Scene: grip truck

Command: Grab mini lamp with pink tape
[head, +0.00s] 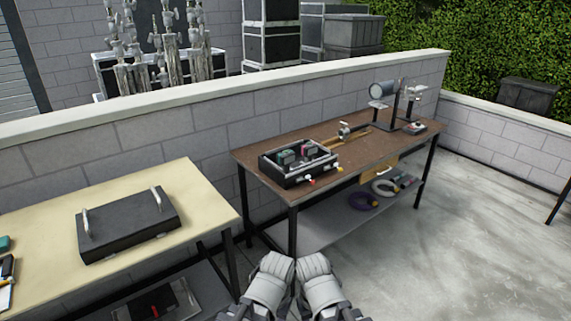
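An open black case (284,182) sits on the left end of the brown table. Small dark box-shaped items lie in it, one greenish (287,157) and one with a pinkish patch (308,148). The pinkish one may be the mini lamp with pink tape, but it is too small to be sure. My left gripper (277,264) and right gripper (313,264) are side by side at the bottom middle, in front of the brown table and apart from the case. I see no object in either, and their fingers are too unclear to tell open from shut.
A beige table (60,205) at left holds a closed black case (128,224) with two handles. The brown table (262,150) also carries a round lamp-like fixture (384,90) at its far end. Its lower shelf (320,228) holds tape rolls. Open concrete floor lies at right.

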